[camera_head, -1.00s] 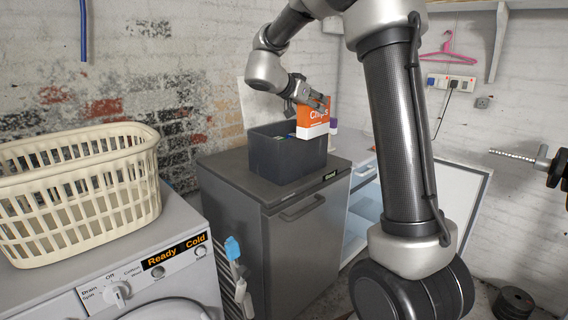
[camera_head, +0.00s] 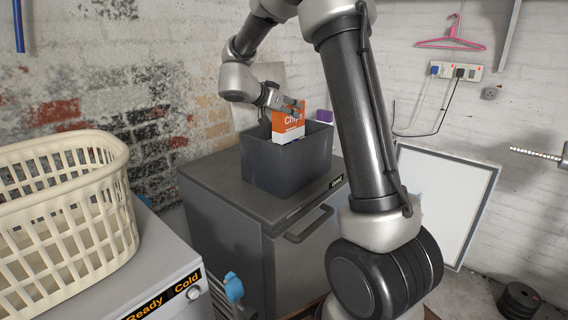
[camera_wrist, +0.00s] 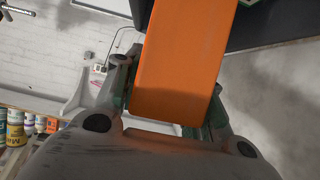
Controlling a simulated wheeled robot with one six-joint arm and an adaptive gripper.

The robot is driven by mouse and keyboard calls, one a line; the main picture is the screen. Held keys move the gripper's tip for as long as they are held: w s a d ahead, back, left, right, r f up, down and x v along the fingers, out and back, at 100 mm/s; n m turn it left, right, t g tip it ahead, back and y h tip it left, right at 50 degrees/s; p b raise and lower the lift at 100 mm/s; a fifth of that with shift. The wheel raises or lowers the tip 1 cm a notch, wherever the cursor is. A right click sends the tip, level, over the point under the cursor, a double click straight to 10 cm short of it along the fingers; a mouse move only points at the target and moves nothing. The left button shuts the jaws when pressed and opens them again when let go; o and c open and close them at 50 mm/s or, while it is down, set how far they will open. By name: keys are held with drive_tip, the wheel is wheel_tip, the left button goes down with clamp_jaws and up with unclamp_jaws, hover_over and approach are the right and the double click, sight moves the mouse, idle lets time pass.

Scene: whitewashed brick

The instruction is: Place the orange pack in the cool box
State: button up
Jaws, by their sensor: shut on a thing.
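The orange pack (camera_head: 287,120), an orange and white box reading "Chips", is upright in my gripper (camera_head: 292,106). My gripper is shut on its upper part. The pack is at the top of a dark grey open bin (camera_head: 285,170) on a grey cabinet; I cannot tell whether its lower edge is inside the rim. In the wrist view the orange pack (camera_wrist: 180,65) fills the space between both fingers (camera_wrist: 168,90).
A cream laundry basket (camera_head: 65,215) sits on a washing machine (camera_head: 150,270) at the left. A purple item (camera_head: 325,116) stands behind the bin. Sockets (camera_head: 455,71) and a pink hanger (camera_head: 452,40) are on the right wall. Weight plates (camera_head: 520,300) lie on the floor.

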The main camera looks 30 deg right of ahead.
sight(288, 139)
wheel_tip(288, 139, down, 10)
drive_tip(key=shift+r, duration=0.2)
drive_tip(key=shift+f, duration=0.1)
drive_tip(key=shift+f, duration=0.6)
